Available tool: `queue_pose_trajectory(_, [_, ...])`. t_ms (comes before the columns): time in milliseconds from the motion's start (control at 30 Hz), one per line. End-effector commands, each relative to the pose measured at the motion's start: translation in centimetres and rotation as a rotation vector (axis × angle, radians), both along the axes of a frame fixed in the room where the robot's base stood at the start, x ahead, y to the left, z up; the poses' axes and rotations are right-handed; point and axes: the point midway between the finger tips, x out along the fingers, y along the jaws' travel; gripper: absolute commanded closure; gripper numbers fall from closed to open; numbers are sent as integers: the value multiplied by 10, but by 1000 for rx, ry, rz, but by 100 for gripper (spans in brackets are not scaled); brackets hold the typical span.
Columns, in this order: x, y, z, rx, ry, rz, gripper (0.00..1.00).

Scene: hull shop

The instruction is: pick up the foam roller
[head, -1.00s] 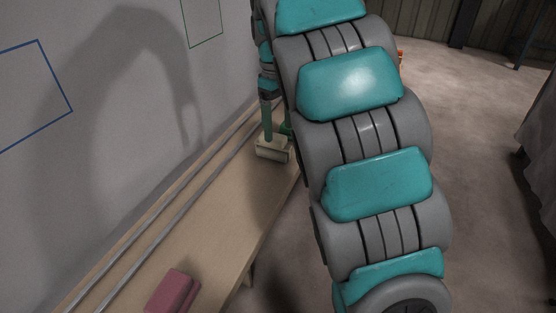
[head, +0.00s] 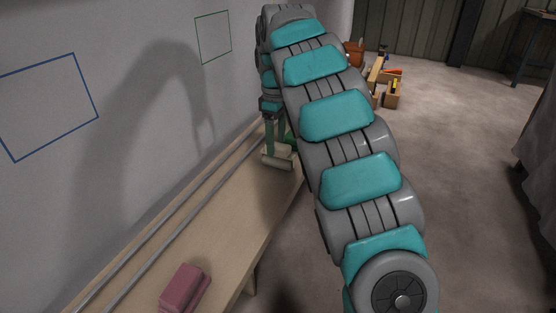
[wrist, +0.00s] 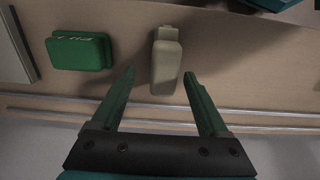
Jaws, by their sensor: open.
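The foam roller (head: 277,162) is a pale cream, rounded block-like piece with a narrower end, lying on the wooden bench. It also shows in the wrist view (wrist: 166,62), upper centre. My gripper (head: 277,146) is open with green fingers pointing down at the roller. In the wrist view my gripper (wrist: 160,76) has one fingertip on each side of the roller's near end, with gaps on both sides. I cannot tell how far the tips are above the bench.
A green box (wrist: 80,52) lies left of the roller in the wrist view. A pink block (head: 184,288) sits at the bench's near end. Metal rails (head: 165,237) run along the wall side of the bench (head: 225,235). Wooden crates (head: 384,88) stand on the floor behind.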

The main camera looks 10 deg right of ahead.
Motion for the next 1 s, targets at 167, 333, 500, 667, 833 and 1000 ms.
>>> queue_pose_trajectory(167, [-3, -1, -8, 0, 1, -3, 22])
queue_pose_trajectory(333, [-8, -3, -24, 1, 4, -2, 22])
queue_pose_trajectory(500, [-9, -2, -46, 1, 4, -2, 22])
queue_pose_trajectory(667, [-8, -3, -52, 1, 1, -1, 22])
queue_pose_trajectory(833, [-8, -3, -52, 1, -1, -1, 26])
queue_pose_trajectory(1000, [-8, -3, -52, 0, 0, -1, 45])
